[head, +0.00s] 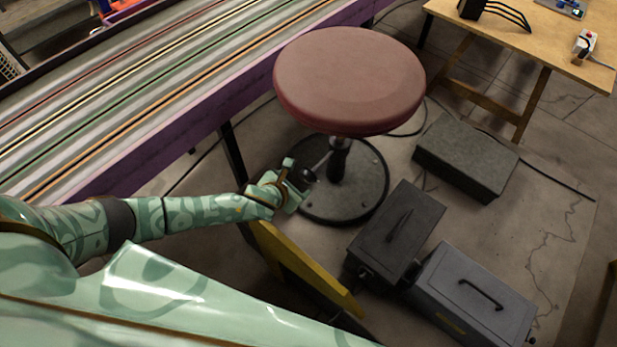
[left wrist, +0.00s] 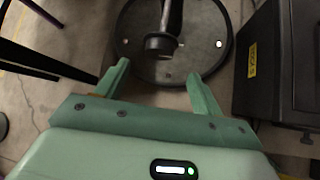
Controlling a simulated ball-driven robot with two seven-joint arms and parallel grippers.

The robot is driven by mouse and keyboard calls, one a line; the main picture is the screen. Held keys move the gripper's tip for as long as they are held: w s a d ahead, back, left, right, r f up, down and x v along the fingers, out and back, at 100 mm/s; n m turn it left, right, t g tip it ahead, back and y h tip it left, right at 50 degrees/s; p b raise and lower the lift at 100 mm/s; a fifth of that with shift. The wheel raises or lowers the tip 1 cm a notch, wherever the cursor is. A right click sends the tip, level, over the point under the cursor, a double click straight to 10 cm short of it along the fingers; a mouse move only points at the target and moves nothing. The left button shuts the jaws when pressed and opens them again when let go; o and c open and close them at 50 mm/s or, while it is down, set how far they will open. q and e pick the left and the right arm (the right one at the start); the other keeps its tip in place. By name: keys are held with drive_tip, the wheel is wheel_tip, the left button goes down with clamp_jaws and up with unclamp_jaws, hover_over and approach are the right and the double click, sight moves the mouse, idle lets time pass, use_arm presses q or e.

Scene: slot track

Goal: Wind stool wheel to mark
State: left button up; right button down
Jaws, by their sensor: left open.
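The stool (head: 350,82) has a round dark red seat on a black column above a round black base (head: 365,195). A small dark wheel or knob (head: 309,174) sits at the end of a thin rod on the column's left side. It also shows in the left wrist view (left wrist: 160,46), just beyond the fingertips. My left gripper (head: 297,183) is open and empty, its fingers pointing at the wheel from the left. In the left wrist view the gripper (left wrist: 158,70) has the wheel roughly centred between its fingers, not clearly enclosed. I cannot make out a mark. My right gripper is out of view.
The slot track (head: 110,100) with its purple side runs behind the arm. Two dark metal boxes (head: 398,232) (head: 475,297) and a grey block (head: 466,157) stand right of the stool. A yellow bar (head: 305,268) lies below the gripper. A wooden table (head: 545,35) is at upper right.

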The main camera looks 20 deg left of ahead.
sight(305, 179)
use_arm(q)
drive_tip(key=b+x, duration=0.2)
drive_tip(key=x, duration=0.2)
drive_tip(key=b+x, duration=0.3)
drive_tip(key=x, duration=0.2)
drive_tip(key=shift+s+f, duration=0.1)
drive_tip(key=shift+f, duration=0.25)
drive_tip(key=shift+w+f, duration=0.1)
drive_tip(key=shift+w, duration=0.3)
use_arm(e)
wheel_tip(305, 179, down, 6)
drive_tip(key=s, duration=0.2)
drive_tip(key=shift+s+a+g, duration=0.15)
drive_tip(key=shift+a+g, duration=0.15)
use_arm(q)
drive_tip(key=c, duration=1)
